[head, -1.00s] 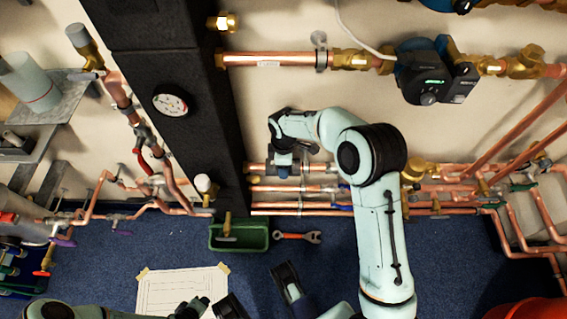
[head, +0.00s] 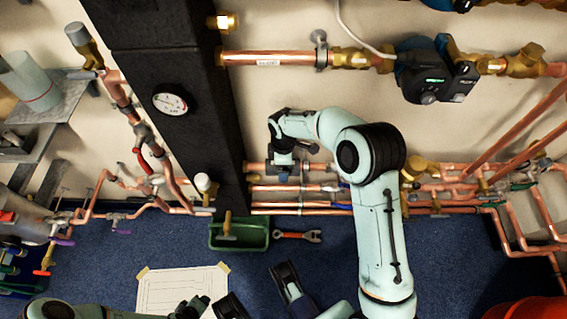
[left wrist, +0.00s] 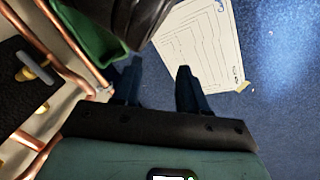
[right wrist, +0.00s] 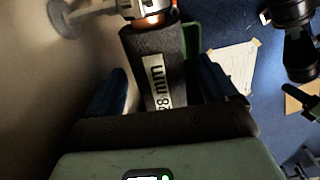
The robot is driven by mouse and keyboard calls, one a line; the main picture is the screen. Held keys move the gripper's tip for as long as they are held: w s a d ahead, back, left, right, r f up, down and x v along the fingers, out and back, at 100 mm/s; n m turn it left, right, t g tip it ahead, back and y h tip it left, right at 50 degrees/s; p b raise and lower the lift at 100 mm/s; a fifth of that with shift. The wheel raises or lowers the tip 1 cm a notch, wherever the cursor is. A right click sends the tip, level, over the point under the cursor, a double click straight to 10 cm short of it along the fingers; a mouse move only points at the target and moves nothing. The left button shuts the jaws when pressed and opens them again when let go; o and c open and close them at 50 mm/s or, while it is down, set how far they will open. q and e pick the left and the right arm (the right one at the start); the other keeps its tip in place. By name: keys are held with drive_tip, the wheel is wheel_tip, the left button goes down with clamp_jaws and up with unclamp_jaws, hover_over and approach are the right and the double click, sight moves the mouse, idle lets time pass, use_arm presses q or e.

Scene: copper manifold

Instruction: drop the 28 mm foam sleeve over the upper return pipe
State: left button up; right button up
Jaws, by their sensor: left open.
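The foam sleeve (right wrist: 152,48) is dark grey with a white "28 mm" label and lies between the fingers of my right gripper (right wrist: 163,78) in the right wrist view. The fingers are apart, with gaps beside the sleeve. A copper pipe end (right wrist: 150,20) shows at the sleeve's far end; I cannot tell whether the sleeve is around it. In the head view my right gripper (head: 284,163) is at the low copper pipes (head: 300,188); the sleeve cannot be made out there. Which pipe is the upper return is unclear. My left gripper (left wrist: 158,68) is open and empty above the blue floor.
A black column (head: 165,60) with a gauge (head: 170,103) stands left of the pipes. A green tray (head: 255,237), a red-handled wrench (head: 297,236) and a taped drawing (head: 180,290) lie on the blue floor. A pump (head: 430,75) is above on the wall.

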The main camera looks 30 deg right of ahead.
drive_tip(key=shift+r, duration=0.1)
drive_tip(key=shift+r, duration=0.35)
wheel_tip(320, 180, up, 3)
drive_tip(key=shift+r+p, duration=0.1)
drive_tip(key=shift+p, duration=0.5)
use_arm(q)
drive_tip(key=shift+g+h, duration=0.3)
drive_tip(key=shift+g, duration=0.2)
drive_tip(key=s+r, duration=0.1)
drive_tip(key=s+d+r+p, duration=0.2)
drive_tip(key=r, duration=0.1)
drive_tip(key=shift+s+d, duration=0.2)
drive_tip(key=shift+d, duration=0.05)
use_arm(e)
wheel_tip(320, 180, up, 9)
drive_tip(key=shift+r, duration=0.15)
